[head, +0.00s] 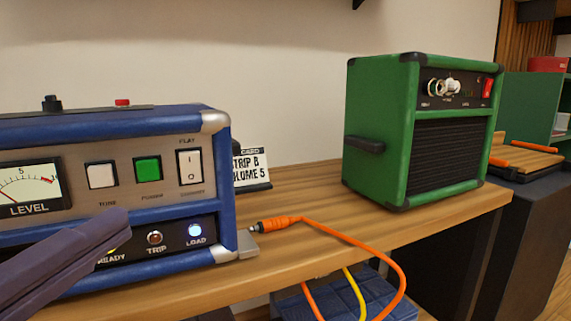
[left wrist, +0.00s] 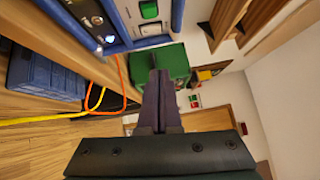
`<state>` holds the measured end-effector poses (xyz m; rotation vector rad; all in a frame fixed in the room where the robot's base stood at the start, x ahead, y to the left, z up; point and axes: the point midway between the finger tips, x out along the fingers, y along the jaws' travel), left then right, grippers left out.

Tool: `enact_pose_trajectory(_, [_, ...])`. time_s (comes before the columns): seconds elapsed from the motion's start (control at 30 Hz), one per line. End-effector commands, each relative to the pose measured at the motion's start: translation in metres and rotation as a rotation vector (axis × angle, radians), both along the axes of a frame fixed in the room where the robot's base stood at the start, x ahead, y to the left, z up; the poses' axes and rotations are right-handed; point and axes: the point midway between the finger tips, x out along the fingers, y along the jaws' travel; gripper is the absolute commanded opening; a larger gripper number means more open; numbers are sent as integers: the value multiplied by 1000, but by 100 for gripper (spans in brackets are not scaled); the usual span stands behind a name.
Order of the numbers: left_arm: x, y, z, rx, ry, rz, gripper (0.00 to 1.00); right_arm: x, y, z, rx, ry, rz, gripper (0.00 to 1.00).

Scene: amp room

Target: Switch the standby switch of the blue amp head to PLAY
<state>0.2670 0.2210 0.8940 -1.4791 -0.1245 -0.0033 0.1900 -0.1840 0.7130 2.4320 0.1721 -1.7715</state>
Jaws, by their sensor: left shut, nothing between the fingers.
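The blue amp head (head: 213,122) stands at the left on a wooden shelf; its left part is cut off. Its white standby switch (head: 188,167) is a rocker marked I above and O below, with PLAY above it and a small blurred label below. I cannot tell which side is pressed. My left gripper (head: 120,220) is shut and empty, in front of the amp's lower panel, below and left of the switch; I cannot tell whether it touches the amp. In the left wrist view the shut fingers (left wrist: 158,82) point towards a green box, with the amp (left wrist: 178,14) at the top.
A green button (head: 148,169) and a white button (head: 102,175) sit left of the switch. Lit READY and LOAD lamps are below. A green amp (head: 391,135) stands right, past a small sign (head: 250,167).

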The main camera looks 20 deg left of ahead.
Motion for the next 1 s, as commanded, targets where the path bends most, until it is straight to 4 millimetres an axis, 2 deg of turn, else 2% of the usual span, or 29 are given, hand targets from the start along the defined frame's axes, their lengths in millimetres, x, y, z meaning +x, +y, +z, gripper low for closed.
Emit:
enact_pose_trajectory(0.53, [93,7,10,2,-6,-1,0,0,1,4,4,0,-3,61])
enact_pose_trajectory(0.73, [111,29,11,4,-1,-1,0,0,1,2,5,0,-4,61])
enact_pose_trajectory(1.0, [117,37,13,0,1,0,0,0,1,2,5,0,-4,61])
